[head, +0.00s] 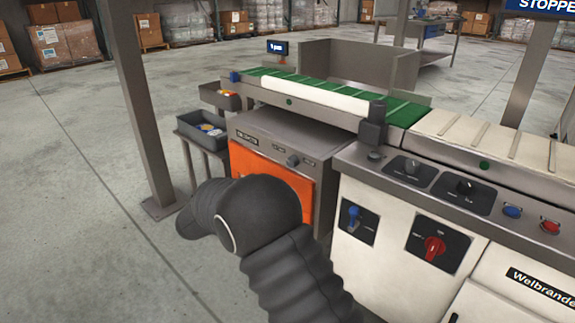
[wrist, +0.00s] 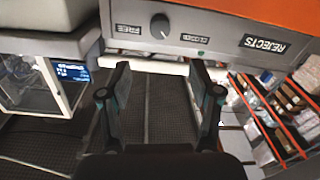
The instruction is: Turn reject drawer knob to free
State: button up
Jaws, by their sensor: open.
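The reject drawer knob (head: 293,160) is a small dark round knob on the grey strip at the top of the orange-fronted reject drawer (head: 262,180). In the wrist view, which is upside down, the knob (wrist: 160,25) sits between a FREE label on the left and another label on the right. I cannot tell clearly which way its pointer faces. My gripper (wrist: 160,70) is open and empty, its two fingers apart and short of the knob, roughly lined up with it in the picture. In the head view my arm hides the gripper.
Right of the drawer stands a white cabinet (head: 350,262) with a blue switch (head: 353,218) and a red rotary switch (head: 434,246). A green-slatted conveyor (head: 310,90) runs above. A grey post (head: 137,100) and a dark bin (head: 203,130) stand left. Open floor lies farther left.

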aim_at(290, 163)
jog(key=x, duration=1.3)
jog(key=shift+w, duration=0.2)
jog(key=c, duration=1.1)
jog(key=shift+c, duration=0.2)
